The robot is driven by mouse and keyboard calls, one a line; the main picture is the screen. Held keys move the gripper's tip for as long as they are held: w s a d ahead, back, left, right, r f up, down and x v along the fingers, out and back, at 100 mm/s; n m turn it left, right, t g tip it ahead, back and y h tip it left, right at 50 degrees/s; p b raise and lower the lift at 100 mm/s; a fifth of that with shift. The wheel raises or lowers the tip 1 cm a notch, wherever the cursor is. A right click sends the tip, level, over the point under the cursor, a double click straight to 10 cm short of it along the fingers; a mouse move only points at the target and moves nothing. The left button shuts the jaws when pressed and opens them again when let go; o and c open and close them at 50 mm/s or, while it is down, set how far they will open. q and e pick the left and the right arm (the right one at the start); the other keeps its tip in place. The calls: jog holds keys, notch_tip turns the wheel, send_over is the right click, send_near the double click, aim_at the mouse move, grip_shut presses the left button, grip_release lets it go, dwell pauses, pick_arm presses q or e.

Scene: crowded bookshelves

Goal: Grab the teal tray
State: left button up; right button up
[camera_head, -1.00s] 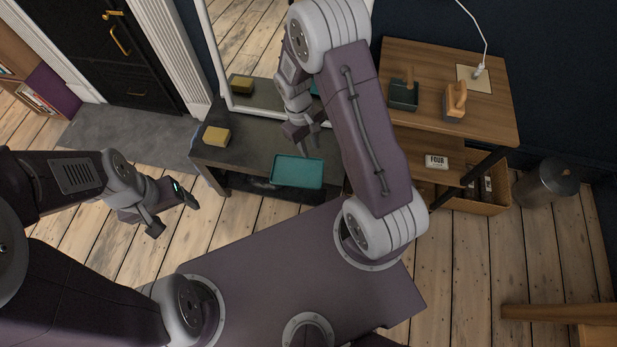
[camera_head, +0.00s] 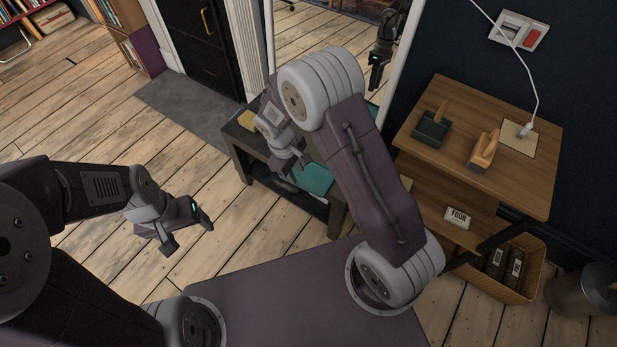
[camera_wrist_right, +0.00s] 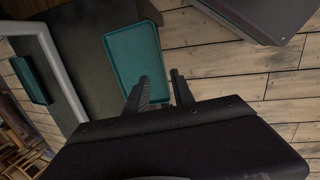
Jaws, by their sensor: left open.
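The teal tray (camera_head: 316,181) lies flat on the low dark table (camera_head: 243,146), partly hidden behind my right arm in the head view. In the right wrist view the teal tray (camera_wrist_right: 132,58) shows nearly whole. My right gripper (camera_head: 287,172) is at the tray's left side in the head view. In the wrist view my right gripper (camera_wrist_right: 160,78) is open, one finger overlapping the tray and the other beyond its edge. Contact cannot be told. My left gripper (camera_head: 189,234) is open and empty over the floor.
A wooden shelf (camera_head: 540,165) on the right holds a dark green block-like tool (camera_head: 432,128) and an orange-handled one (camera_head: 484,150). A wicker basket (camera_head: 520,285) stands below. A yellow block (camera_head: 247,119) is on the low table. A mirror stands behind it. Floor at left is clear.

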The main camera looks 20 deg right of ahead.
aim_at(299, 186)
jog(key=f+b, duration=0.1)
jog(key=f, duration=0.1)
jog(key=f+b, duration=0.1)
jog(key=f, duration=0.1)
jog(key=f+b, duration=0.1)
jog(key=f, duration=0.2)
jog(key=shift+s+d, duration=0.15)
jog(key=shift+d, duration=0.2)
jog(key=shift+r, duration=0.15)
jog(key=shift+c, duration=0.7)
pick_arm(q)
notch_tip(299, 186, down, 4)
jog(key=shift+w+f, duration=0.1)
pick_arm(e)
grip_shut()
